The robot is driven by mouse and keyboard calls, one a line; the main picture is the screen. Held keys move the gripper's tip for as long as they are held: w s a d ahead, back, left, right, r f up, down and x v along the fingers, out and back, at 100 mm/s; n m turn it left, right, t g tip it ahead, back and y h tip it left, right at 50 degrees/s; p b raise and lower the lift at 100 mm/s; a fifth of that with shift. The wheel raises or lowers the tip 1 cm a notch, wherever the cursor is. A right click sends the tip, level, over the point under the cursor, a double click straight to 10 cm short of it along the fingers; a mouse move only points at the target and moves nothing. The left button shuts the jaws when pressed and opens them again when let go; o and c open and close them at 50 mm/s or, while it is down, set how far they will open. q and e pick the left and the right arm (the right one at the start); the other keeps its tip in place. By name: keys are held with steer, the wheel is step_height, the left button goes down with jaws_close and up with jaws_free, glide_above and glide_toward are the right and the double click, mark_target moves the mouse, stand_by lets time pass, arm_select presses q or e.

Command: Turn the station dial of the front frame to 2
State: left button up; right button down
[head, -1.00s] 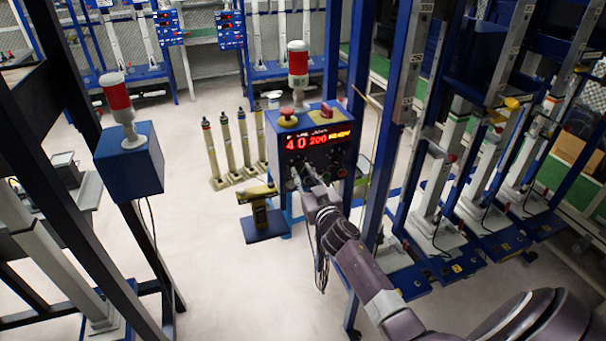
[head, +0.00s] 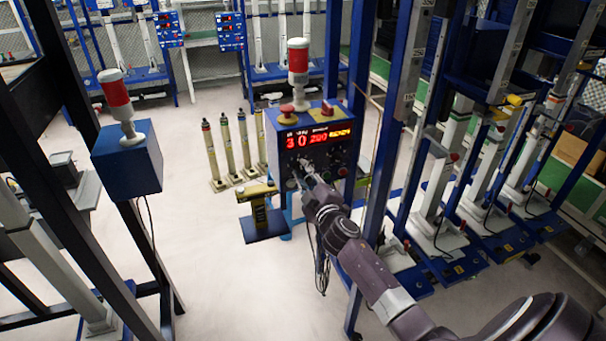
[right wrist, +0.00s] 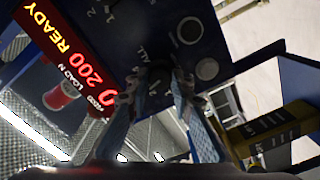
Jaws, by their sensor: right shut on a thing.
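The front frame's blue control box (head: 345,165) stands at the centre of the head view. Its red display (head: 318,137) reads 3 0 200, with yellow text to the right. My right gripper (head: 303,173) reaches the box's front panel from below. In the right wrist view the gripper (right wrist: 158,92) is shut on the dark station dial (right wrist: 156,74), one finger on each side. Labels such as 2 and ALL show on the panel around it. The fingers partly hide the dial, and I cannot make out its pointer. My left gripper is not in view.
A red and white lamp (head: 298,60) and a red mushroom button (head: 288,114) top the box. A yellow-topped stand (head: 262,217) is at its lower left. A blue post (head: 382,180) is close on the right. Another panel knob (right wrist: 190,30) sits beside the dial.

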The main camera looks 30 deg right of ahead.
steer(key=n, duration=0.5)
steer(key=shift+f+b, duration=0.1)
steer(key=shift+b, duration=0.2)
steer(key=shift+n, duration=0.4)
steer(key=c, duration=1.7)
jaws_free()
steer(key=v, duration=1.2)
steer(key=shift+s, duration=0.1)
steer(key=shift+f, duration=0.15)
